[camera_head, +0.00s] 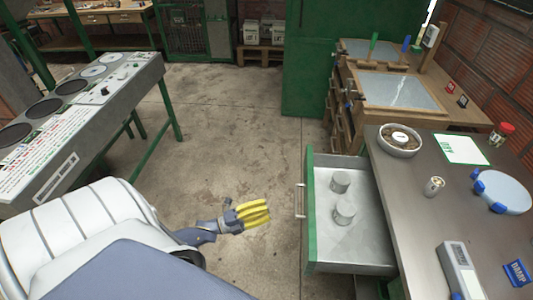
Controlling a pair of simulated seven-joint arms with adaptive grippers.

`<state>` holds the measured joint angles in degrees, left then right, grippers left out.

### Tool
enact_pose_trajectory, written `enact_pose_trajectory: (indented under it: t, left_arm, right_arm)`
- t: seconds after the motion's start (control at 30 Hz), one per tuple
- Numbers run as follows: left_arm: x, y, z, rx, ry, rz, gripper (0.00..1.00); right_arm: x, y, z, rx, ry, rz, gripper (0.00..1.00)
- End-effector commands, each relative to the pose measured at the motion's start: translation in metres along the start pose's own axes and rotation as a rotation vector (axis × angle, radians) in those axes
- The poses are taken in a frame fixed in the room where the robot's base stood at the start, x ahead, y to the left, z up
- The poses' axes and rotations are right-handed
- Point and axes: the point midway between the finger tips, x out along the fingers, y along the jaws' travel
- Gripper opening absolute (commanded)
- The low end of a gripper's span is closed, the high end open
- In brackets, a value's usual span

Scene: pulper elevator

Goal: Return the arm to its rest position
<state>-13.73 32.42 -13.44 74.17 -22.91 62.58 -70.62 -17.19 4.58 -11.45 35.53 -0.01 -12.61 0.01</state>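My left gripper (262,213), with yellow fingers on a grey-blue wrist, is low in the middle of the head view, above the concrete floor and left of the open drawer. Its yellow fingers lie close together and point right. I see nothing held in them, but I cannot tell whether they are open or shut. My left arm comes in from the lower left. My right gripper is not in view.
The open drawer (380,262) has a green front and holds two metal weights. The grey bench (425,205) beside it carries a bowl (400,140) and a dish (503,191). A control panel (85,110) stands left. The floor (225,115) between is clear.

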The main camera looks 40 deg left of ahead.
Motion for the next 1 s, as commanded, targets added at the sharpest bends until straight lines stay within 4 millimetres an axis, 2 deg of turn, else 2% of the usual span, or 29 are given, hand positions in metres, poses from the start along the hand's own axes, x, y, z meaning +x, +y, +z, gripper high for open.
enact_pose_trajectory:
  t: [0.33, 0.47, 0.57, 0.6, 0.7, 0.77, 0.87, 1.0]
  left_arm:
    - [0.0, 0.001, 0.0, -0.031, -0.002, 0.005, 0.33]
    - [-0.003, 0.02, 0.01, -0.124, -0.05, 0.08, 0.33]
    - [-0.023, 0.06, 0.034, -0.243, -0.168, 0.206, 0.33]
    - [-0.035, 0.081, 0.042, -0.299, -0.233, 0.259, 0.33]
    - [-0.071, 0.134, 0.055, -0.443, -0.408, 0.375, 0.33]
    - [-0.095, 0.164, 0.057, -0.525, -0.513, 0.434, 0.33]
    - [-0.138, 0.212, 0.05, -0.653, -0.685, 0.521, 0.33]
    - [-0.2, 0.272, 0.022, -0.814, -0.921, 0.628, 0.33]
  right_arm:
    - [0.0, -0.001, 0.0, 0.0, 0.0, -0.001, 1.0]
    - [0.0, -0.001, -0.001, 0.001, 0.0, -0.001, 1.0]
    - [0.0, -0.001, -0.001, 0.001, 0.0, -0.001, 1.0]
    - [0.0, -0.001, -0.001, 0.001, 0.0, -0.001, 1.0]
    - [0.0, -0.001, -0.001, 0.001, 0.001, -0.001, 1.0]
    - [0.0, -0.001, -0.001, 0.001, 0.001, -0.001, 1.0]
    - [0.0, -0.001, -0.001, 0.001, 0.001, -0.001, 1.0]
    - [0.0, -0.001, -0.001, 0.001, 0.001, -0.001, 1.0]
